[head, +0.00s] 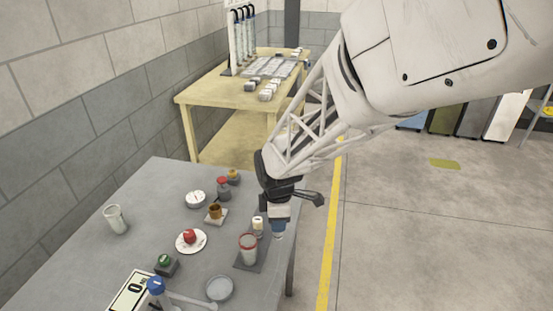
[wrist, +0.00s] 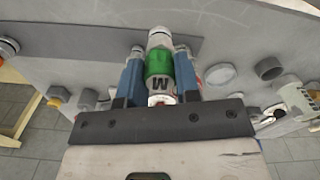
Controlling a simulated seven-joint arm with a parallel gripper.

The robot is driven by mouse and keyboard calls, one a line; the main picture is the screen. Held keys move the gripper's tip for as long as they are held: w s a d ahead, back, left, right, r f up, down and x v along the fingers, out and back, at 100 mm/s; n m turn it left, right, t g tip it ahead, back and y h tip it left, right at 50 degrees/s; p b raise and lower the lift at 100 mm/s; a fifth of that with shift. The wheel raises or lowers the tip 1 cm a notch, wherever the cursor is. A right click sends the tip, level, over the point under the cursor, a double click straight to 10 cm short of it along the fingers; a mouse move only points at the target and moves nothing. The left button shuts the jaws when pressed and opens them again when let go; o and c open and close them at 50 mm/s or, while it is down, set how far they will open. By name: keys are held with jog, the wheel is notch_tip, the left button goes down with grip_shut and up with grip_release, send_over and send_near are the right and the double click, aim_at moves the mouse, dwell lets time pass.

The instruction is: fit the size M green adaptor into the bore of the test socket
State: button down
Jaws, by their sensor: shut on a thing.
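My gripper (wrist: 160,82) is shut on the green adaptor (wrist: 158,62), seen in the wrist view. The adaptor has a green band, a silver end pointing away from me, and a letter that reads as an M turned over. It sits between my two blue fingers. In the head view my gripper (head: 278,230) hangs at the right edge of the table, and the adaptor cannot be made out there. I cannot tell for sure which thing is the test socket; a brown cup-shaped piece on a square base (head: 215,212) stands left of my gripper.
A red-rimmed clear cup (head: 248,250) stands on a dark plate close to my gripper, with a white cylinder (head: 258,226) nearby. A red piece on a white plate (head: 190,240), a green-topped dark block (head: 165,264) and a clear dish (head: 219,289) are farther left and front.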

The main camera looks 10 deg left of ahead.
jog(key=w+a+r, duration=0.2)
jog(key=a, duration=0.5)
jog(key=w+a+r, duration=0.1)
jog(key=w+a, duration=0.2)
jog(key=a, duration=0.5)
jog(key=w+a+r, duration=0.2)
jog(key=w+a, duration=0.1)
jog(key=a, duration=0.5)
jog(key=shift+r, duration=0.3)
notch_tip(320, 180, down, 6)
jog(key=shift+f, duration=0.15)
jog(key=shift+f, duration=1.85)
jog(key=shift+f, duration=0.1)
jog(key=c, duration=0.8)
grip_release()
